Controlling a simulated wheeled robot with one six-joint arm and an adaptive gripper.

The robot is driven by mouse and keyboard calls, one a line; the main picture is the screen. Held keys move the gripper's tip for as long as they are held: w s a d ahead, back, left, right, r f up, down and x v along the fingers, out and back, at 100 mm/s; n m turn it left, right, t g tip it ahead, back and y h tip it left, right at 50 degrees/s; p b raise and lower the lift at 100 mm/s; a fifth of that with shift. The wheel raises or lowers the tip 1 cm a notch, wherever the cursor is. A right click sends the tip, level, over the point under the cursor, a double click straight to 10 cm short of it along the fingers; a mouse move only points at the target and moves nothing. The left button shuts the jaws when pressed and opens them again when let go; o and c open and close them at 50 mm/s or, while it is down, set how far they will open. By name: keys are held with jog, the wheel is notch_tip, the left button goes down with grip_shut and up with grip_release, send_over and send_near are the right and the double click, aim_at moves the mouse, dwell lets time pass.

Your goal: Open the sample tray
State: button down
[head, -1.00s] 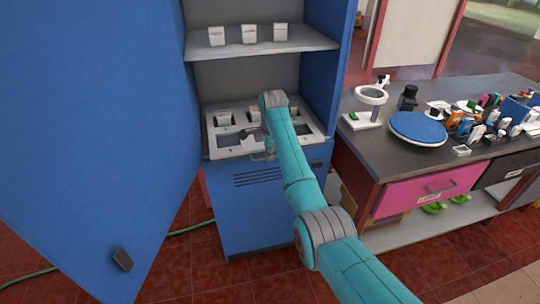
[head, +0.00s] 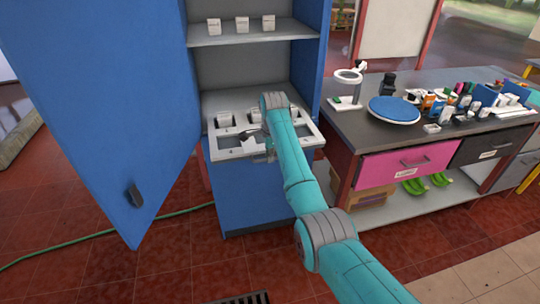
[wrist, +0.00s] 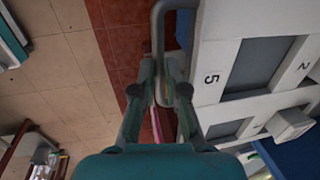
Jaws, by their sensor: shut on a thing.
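The sample tray (head: 225,153) is a white tray with numbered compartments at the lower shelf of the blue cabinet. It juts out past the cabinet front. Some compartments hold small white blocks, and others look empty. In the wrist view the tray (wrist: 208,112) fills the right side, with the numbers 5 and 2 readable. Its grey looped handle (wrist: 159,22) runs down between my fingers. My gripper (wrist: 160,92) is shut on this handle at the tray's front edge. In the head view my arm partly hides the gripper and handle.
The blue cabinet door (head: 100,100) stands wide open at left. A dark workbench (head: 345,125) with a pink drawer (head: 405,163), a blue disc (head: 395,109) and many small items stands close at right. A green hose (head: 110,235) crosses the red tiled floor, which is otherwise mostly clear.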

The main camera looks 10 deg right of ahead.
dwell(0.3)
jog(key=c, duration=1.2)
grip_release()
notch_tip(320, 180, up, 12)
jog(key=s, duration=0.2)
jog(key=shift+s+f, duration=0.1)
